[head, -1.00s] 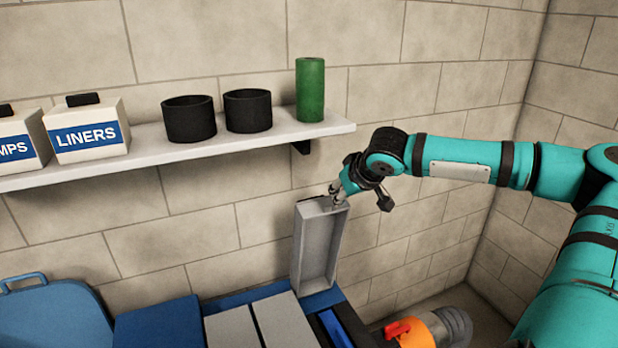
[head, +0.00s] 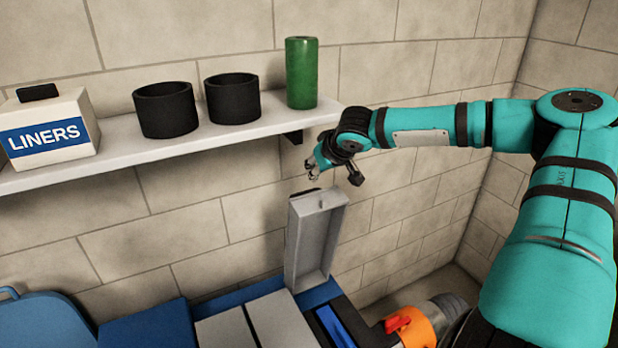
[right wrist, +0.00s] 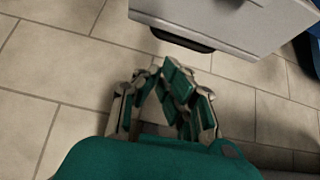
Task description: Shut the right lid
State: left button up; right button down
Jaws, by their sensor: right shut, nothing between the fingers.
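The right lid (head: 312,238) is a grey, shallow, box-like panel. It stands open, nearly upright, at the back of the blue case (head: 318,292). A dark handle (head: 304,193) shows at its top edge, and also in the right wrist view (right wrist: 182,40). My right gripper (head: 314,170) is just above the lid's top edge and looks apart from it. In the right wrist view its fingers (right wrist: 165,72) are closed together with nothing between them, and the lid (right wrist: 225,22) lies beyond them. My left gripper is not in view.
A white shelf (head: 120,146) above holds a LINERS box (head: 48,132), two black rings (head: 164,110) and a green cylinder (head: 302,72). Light grey panels (head: 228,330) lie flat at the front. An orange fitting (head: 410,325) is at the lower right. The tiled wall is close behind.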

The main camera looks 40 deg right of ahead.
jog(key=x, duration=0.3)
jog(key=shift+s, duration=0.1)
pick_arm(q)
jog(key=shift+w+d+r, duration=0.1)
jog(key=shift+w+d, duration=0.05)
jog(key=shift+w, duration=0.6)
pick_arm(e)
jog(key=x, duration=0.2)
jog(key=shift+w+f, duration=0.2)
jog(key=shift+w, duration=0.05)
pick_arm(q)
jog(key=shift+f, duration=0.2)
pick_arm(e)
jog(key=shift+s+f, duration=0.1)
